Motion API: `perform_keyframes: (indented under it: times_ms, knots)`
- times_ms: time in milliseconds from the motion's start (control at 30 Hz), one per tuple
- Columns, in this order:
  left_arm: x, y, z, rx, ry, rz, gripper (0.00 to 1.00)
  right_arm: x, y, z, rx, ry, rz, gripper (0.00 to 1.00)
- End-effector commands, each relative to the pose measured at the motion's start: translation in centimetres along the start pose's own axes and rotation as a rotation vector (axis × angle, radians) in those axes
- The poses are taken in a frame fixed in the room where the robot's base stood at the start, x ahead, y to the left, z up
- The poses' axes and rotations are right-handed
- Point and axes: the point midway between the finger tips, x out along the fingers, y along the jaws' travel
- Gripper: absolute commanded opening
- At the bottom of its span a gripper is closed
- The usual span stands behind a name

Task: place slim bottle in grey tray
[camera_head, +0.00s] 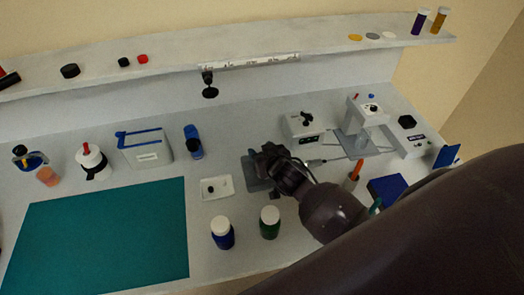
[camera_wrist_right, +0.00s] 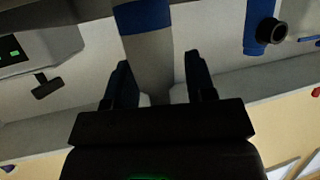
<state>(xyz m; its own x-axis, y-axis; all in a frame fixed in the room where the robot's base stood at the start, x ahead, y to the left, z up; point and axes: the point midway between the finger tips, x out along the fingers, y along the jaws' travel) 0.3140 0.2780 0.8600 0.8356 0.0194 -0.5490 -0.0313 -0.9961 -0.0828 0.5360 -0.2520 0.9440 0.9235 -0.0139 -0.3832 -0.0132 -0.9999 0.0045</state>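My right gripper (camera_head: 266,160) hangs over the grey tray (camera_head: 249,182), a small dark grey tray in the middle of the bench, and hides much of it. In the right wrist view the two fingers (camera_wrist_right: 158,85) stand apart with a slim bottle (camera_wrist_right: 148,62) between them. In the head view the bottle is hidden behind my gripper and arm. My left gripper is not in view.
A white dish (camera_head: 217,187) and a blue bottle (camera_head: 194,147) stand left of the grey tray. White-capped blue (camera_head: 222,234) and green (camera_head: 269,224) bottles stand in front. A grey device (camera_head: 303,126) is behind on the right. The teal mat (camera_head: 105,240) is bare.

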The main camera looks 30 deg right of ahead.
Motion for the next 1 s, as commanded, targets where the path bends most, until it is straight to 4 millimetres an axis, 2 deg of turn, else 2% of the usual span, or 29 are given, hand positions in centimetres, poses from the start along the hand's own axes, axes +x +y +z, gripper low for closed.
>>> perform_keyframes:
  times_ms: [333,467,1000]
  knots:
    - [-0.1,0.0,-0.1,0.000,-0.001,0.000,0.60,-0.1,0.0,-0.3,-0.001,0.000,0.000,0.55]
    - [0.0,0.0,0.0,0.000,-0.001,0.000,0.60,-1.0,0.0,-0.2,0.000,0.001,0.000,0.55]
    - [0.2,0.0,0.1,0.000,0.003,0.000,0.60,-10.1,0.0,-0.2,0.001,-0.001,0.000,0.55]
